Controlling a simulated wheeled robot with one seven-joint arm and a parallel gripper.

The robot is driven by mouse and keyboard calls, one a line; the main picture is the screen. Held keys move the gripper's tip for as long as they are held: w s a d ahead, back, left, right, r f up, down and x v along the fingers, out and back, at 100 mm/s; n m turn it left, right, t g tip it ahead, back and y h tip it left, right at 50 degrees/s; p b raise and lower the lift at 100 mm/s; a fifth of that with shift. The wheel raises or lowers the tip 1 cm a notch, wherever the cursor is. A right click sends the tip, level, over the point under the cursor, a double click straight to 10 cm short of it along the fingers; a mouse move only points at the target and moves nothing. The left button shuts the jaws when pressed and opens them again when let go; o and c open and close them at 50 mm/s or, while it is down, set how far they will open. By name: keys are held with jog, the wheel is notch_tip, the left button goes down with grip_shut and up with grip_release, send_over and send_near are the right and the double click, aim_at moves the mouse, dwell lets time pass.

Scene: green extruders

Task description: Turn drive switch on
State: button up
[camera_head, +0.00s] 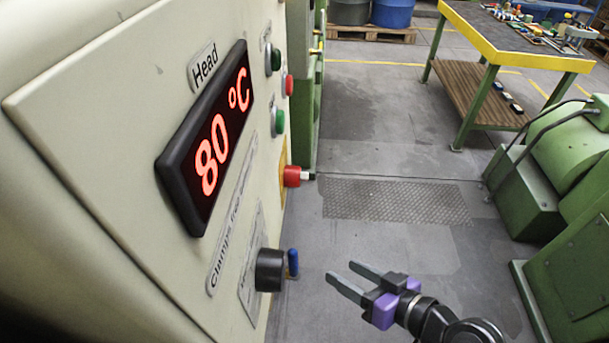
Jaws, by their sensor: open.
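A cream control panel (105,150) fills the left side. Low on it is a black round knob (269,270) with a blue lever (293,263) standing upright at its outer end. Higher up, a red switch (292,176) with a light tip sits on a yellow plate. I cannot read which one is labelled as the drive switch. My gripper (339,269) is open and empty, with dark fingers and purple parts. Its fingertips point left toward the blue lever and appear apart from it.
Green and red buttons (277,122) stick out of the panel above the red switch. A display (205,140) reads 80 °C. Green machinery (575,155) stands at the right, a yellow-edged table (470,35) behind. The grey floor between is clear.

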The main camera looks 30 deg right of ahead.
aim_at(304, 180)
jog(key=w+r+n+y, duration=0.45)
jog(key=w+r, duration=0.25)
jog(key=r, duration=0.3)
notch_tip(304, 180, up, 12)
jog(key=s+d+n+g+y, duration=0.1)
jog(key=d+n+g+y, duration=0.1)
jog(key=n+y, duration=0.55)
jog(key=shift+n, duration=0.3)
jog(key=shift+s+a+p+x, duration=0.15)
jog(key=shift+p+x, duration=0.15)
jog(key=shift+x, duration=1.65)
jog(key=shift+s+a+p+x, duration=0.15)
jog(key=shift+p+x, duration=0.1)
jog(key=shift+x, duration=1.65)
grip_shut()
